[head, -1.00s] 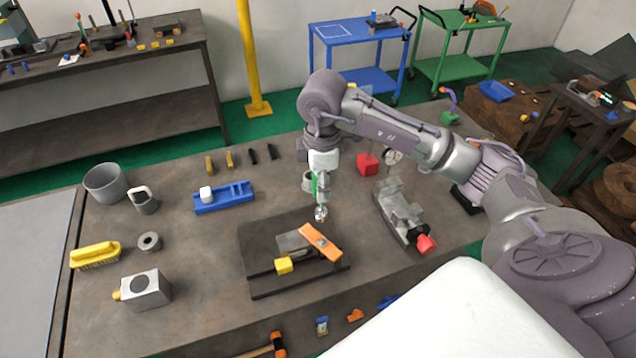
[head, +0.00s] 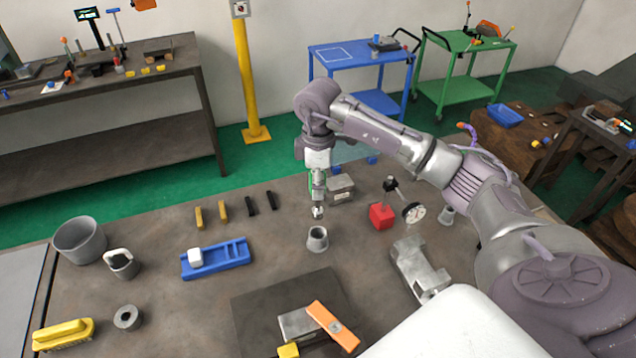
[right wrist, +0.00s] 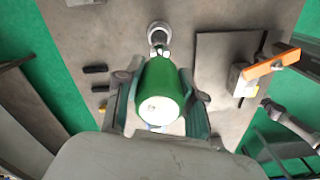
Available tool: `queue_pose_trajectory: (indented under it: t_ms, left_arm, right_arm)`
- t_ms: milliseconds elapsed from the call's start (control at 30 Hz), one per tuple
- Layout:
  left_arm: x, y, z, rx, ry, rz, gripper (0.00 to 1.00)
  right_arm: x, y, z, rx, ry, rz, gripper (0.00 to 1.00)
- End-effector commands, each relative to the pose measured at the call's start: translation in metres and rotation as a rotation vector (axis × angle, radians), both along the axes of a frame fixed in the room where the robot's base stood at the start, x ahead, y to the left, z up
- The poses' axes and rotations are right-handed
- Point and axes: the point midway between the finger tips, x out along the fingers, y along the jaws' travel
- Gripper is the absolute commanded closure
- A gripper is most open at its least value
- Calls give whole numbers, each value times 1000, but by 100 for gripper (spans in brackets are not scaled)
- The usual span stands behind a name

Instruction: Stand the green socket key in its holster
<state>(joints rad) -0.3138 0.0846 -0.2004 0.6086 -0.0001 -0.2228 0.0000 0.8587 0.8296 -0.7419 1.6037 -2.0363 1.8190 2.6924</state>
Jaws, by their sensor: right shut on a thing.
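My right gripper (head: 318,180) points down over the bench and is shut on the green socket key (right wrist: 160,95). In the right wrist view the key's thick green handle sits between the fingers, its grey shaft running away from me. In the head view the key's metal lower end (head: 318,212) hangs just above a grey tapered cup (head: 317,240), probably the holster. In the right wrist view the cup's round rim (right wrist: 159,27) shows at the shaft's far end. I cannot tell whether they touch. My left gripper is not in view.
A red block with a dial gauge (head: 381,217) stands right of the cup, and a grey block (head: 340,189) behind it. A blue tray (head: 222,258) lies left. A dark plate (head: 265,300) with an orange bar is in front. The bench around the cup is clear.

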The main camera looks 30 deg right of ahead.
Motion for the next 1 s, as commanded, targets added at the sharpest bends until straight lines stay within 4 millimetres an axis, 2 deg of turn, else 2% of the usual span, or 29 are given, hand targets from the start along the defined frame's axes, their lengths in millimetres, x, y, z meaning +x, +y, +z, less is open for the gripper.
queue_pose_trajectory:
  t_ms: [167,400,733,1000]
  left_arm:
    - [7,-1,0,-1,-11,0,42]
    - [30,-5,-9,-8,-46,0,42]
    - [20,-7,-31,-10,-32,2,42]
    - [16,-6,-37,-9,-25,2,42]
  right_arm:
    - [0,0,-2,0,0,0,100]
    - [0,0,-18,-1,1,0,100]
    - [0,0,-49,0,0,0,100]
    - [0,0,-58,0,0,0,100]
